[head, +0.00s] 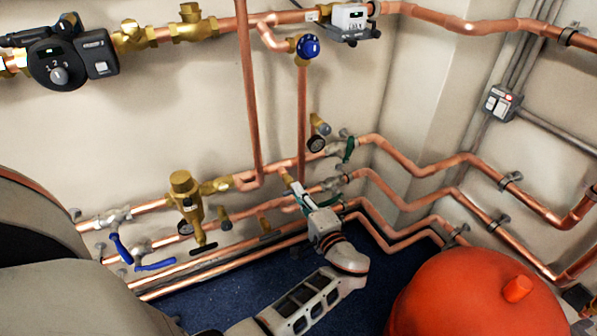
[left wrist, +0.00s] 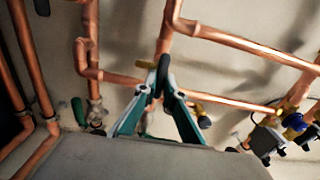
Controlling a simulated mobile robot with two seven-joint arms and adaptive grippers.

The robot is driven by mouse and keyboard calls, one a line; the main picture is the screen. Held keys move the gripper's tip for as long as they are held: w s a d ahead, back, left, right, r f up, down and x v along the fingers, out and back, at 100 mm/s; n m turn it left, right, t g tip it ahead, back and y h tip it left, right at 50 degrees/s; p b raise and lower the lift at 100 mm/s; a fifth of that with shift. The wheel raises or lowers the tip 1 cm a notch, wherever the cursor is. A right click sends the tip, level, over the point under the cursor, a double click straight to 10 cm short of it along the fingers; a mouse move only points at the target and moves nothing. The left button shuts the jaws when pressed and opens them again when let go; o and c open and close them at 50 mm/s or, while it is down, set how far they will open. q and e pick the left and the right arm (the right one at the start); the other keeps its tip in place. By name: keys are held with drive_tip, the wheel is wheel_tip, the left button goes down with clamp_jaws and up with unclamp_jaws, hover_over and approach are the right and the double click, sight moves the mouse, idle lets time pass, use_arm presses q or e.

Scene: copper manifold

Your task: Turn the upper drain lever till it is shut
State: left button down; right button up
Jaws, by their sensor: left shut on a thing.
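My left gripper (head: 297,189) reaches in from below to the copper pipes at the wall, beneath the vertical pipe with the blue knob. In the left wrist view its two fingers (left wrist: 163,88) close from both sides on a narrow black lever (left wrist: 163,70), which I take to be the upper drain lever. The lever's tip shows between the fingertips, in front of a copper pipe. In the head view the lever is mostly hidden by the gripper, and I cannot tell its exact angle to the pipe. My right gripper is not in view.
A green-handled valve (head: 349,149) sits close on the right of the gripper. Blue levers (head: 122,249) and a brass valve (head: 187,200) are to the left. A blue knob (head: 308,46) is above. A red rounded vessel (head: 470,295) stands at the lower right.

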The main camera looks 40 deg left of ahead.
use_arm(q)
drive_tip(key=shift+m, duration=0.4)
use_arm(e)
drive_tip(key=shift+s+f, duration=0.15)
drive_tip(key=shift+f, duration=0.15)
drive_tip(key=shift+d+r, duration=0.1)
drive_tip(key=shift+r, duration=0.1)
use_arm(q)
drive_tip(key=c, duration=2.3)
unclamp_jaws()
drive_tip(key=shift+o, duration=0.8)
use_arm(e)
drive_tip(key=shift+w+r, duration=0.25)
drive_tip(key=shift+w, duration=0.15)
use_arm(q)
drive_tip(key=v, duration=0.7)
drive_tip(key=shift+d, duration=0.25)
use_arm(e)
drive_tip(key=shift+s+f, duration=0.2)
